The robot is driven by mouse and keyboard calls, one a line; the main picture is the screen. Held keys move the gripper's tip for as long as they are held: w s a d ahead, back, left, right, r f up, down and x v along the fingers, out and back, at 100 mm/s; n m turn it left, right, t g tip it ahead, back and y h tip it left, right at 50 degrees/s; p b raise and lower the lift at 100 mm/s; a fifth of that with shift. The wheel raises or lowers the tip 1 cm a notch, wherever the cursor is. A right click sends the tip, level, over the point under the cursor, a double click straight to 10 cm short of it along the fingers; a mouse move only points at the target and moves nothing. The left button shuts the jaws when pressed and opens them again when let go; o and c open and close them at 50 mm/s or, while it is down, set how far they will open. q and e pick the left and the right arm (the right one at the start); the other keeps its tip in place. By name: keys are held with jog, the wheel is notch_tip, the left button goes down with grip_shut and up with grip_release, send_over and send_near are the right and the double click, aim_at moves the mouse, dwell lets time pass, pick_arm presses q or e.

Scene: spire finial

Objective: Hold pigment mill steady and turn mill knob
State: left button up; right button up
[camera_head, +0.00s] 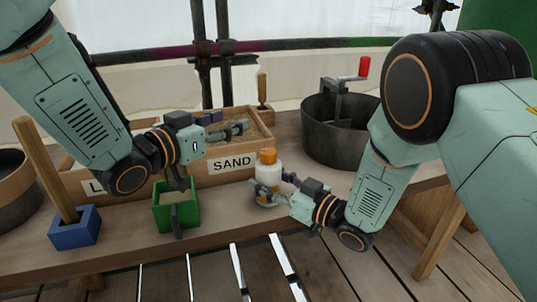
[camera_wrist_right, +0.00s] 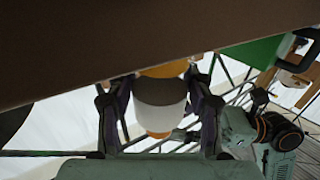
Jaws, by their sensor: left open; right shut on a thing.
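The pigment mill (camera_head: 267,180) is a small white bottle-shaped thing with an orange knob (camera_head: 267,156) on top. It stands upright at the bench's front, right of the SAND label. My right gripper (camera_head: 270,187) is shut around its white body from the right. In the right wrist view the white body (camera_wrist_right: 160,103) sits between both fingers, with orange at both ends. Whether its base touches the bench is unclear. My left gripper (camera_head: 234,127) is open and empty, over the sand box, left of and above the knob, apart from it.
The wooden bench (camera_head: 225,202) holds a wooden box (camera_head: 205,168) labelled SAND, a green box (camera_head: 162,218), a blue block (camera_head: 75,235) with a wooden handle, and a dark pot (camera_head: 325,140) with a red-handled crank. Open space lies above the knob.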

pick_arm(q)
jog(key=s+d+m+g+h, duration=0.2)
jog(key=s+d+h, duration=0.1)
jog(key=s, duration=0.2)
send_near(262, 157)
jog(key=shift+h, duration=0.3)
jog(key=x, duration=0.4)
jog(key=shift+w+f, duration=0.1)
jog(key=shift+f, duration=0.05)
jog(key=shift+m, duration=0.3)
jog(key=x, duration=0.7)
jog(key=shift+w+d+f, duration=0.1)
jog(key=shift+w+d, duration=0.1)
jog(key=shift+c, duration=0.2)
grip_shut()
